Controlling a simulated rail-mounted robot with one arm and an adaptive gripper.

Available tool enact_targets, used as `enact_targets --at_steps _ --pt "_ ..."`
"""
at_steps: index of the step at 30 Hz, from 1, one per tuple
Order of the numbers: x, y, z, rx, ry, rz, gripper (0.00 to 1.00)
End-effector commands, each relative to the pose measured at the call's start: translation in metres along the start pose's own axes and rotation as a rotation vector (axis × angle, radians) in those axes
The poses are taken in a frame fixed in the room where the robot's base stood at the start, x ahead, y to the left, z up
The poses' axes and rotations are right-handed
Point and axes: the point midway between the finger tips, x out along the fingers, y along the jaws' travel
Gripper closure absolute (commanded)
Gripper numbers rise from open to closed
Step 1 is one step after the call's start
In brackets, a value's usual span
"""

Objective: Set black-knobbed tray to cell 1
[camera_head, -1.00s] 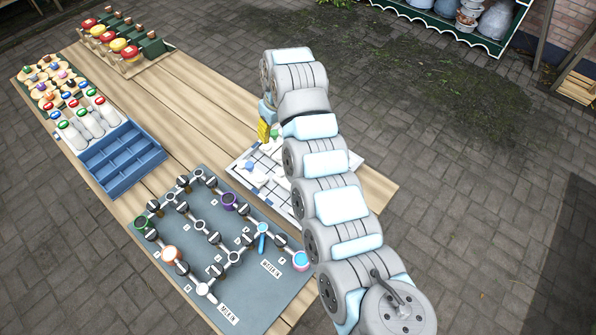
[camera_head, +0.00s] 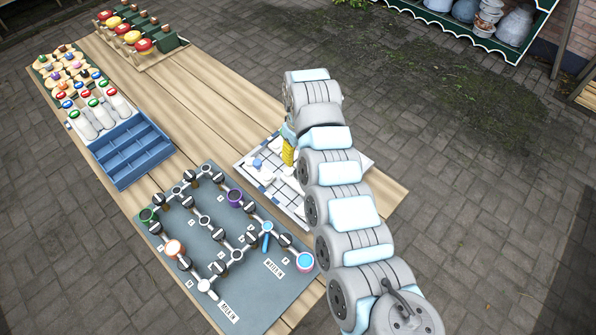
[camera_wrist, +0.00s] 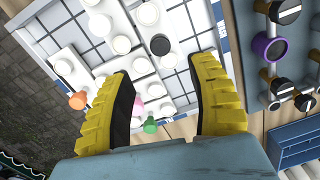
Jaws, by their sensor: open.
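The black-knobbed tray (camera_wrist: 160,60) is a white piece with a round black knob. In the wrist view it lies on the white gridded board (camera_wrist: 88,28), just beyond the gap between my fingertips. My gripper (camera_wrist: 163,76) is open, its yellow fingers spread with nothing held between them. In the head view my gripper (camera_head: 288,152) hangs over the board (camera_head: 250,183), and my arm hides much of it. I cannot read any cell number, so cell 1 cannot be picked out.
Other white pieces crowd the board, with white, orange (camera_wrist: 77,100), green (camera_wrist: 150,124) and pink (camera_wrist: 138,107) knobs. A grey pipe panel (camera_head: 205,280) stands beside the board. A blue compartment crate (camera_head: 150,172) and bottles (camera_head: 100,110) lie farther left.

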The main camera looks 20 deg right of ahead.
Motion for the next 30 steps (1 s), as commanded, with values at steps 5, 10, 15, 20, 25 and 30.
enact_targets --at_steps 5,10,15,20,25,30 --pt "0.032 0.0 0.001 0.0 -0.003 -0.001 0.42" --pt "0.061 -0.001 0.001 -0.001 -0.005 -0.002 0.42" --pt "0.081 0.0 0.0 -0.001 -0.001 0.001 0.42" --pt "0.091 0.0 0.001 0.0 -0.003 0.0 0.42" --pt "0.093 0.0 0.0 0.0 0.0 0.0 0.42" --pt "0.093 0.0 0.0 0.0 0.0 0.0 0.45"
